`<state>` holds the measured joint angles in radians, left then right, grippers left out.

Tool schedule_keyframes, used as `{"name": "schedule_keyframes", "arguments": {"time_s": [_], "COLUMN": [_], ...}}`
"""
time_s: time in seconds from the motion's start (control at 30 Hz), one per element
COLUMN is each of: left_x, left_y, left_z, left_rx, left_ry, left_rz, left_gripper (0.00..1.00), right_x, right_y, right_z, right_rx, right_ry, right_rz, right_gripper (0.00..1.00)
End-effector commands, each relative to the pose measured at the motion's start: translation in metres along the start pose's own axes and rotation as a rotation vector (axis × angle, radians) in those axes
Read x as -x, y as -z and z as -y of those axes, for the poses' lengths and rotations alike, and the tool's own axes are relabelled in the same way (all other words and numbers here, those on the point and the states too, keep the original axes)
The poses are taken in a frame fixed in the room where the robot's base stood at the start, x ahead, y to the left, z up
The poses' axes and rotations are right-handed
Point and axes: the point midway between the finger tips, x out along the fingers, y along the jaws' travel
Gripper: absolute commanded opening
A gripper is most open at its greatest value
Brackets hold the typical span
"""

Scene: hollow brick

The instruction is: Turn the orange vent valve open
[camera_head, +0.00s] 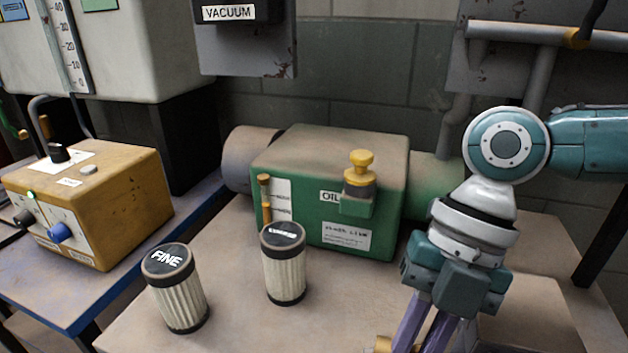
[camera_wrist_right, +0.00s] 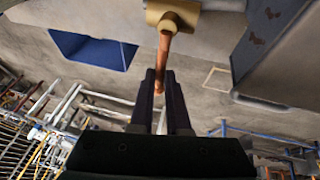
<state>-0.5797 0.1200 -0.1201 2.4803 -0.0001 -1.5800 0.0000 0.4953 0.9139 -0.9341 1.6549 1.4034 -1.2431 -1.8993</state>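The orange vent valve shows in the right wrist view as a slim orange-copper handle (camera_wrist_right: 162,62) hanging from a brass body (camera_wrist_right: 172,14). In the head view, only a bit of brass (camera_head: 382,346) shows at the bottom edge, left of my right gripper's fingers. My right gripper (camera_head: 420,338) points down, its purple fingers a small gap apart. In the wrist view the handle's free end lies at the narrow gap between the fingertips (camera_wrist_right: 161,78). I cannot tell whether the fingers press on it. My left gripper is in neither view.
A green oil pump (camera_head: 330,180) with a yellow knob (camera_head: 360,166) stands behind on the table (camera_head: 235,325). Two filter cartridges, one labelled FINE (camera_head: 178,290) and another (camera_head: 284,265), stand in front. A yellow box (camera_head: 95,200) sits on the left bench. Pipes (camera_head: 540,33) run at upper right.

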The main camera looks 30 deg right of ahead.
Motion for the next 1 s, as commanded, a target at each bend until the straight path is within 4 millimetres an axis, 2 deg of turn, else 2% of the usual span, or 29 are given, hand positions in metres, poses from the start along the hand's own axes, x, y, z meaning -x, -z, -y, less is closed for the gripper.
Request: {"name": "schedule_keyframes", "arguments": {"time_s": [0.03, 0.27, 0.57, 0.67, 1.0], "left_x": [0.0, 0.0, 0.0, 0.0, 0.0], "left_y": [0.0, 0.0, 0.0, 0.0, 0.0], "left_z": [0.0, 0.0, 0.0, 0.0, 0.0], "left_rx": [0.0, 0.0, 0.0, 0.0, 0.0], "left_ry": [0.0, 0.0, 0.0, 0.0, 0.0], "left_rz": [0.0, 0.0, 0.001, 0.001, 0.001], "left_gripper": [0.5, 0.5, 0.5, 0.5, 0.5], "right_x": [0.0, 0.0, 0.003, 0.015, 0.08], "right_y": [0.001, 0.0, 0.0, -0.001, -0.001], "right_z": [0.0, 0.0, 0.0, 0.0, 0.0], "right_rx": [0.001, 0.0, -0.001, -0.001, -0.001], "right_ry": [0.002, 0.001, 0.0, 0.0, 0.0], "right_rz": [-0.002, -0.001, 0.001, 0.003, 0.004], "right_gripper": [0.19, 0.45, 0.45, 0.45, 0.45]}}
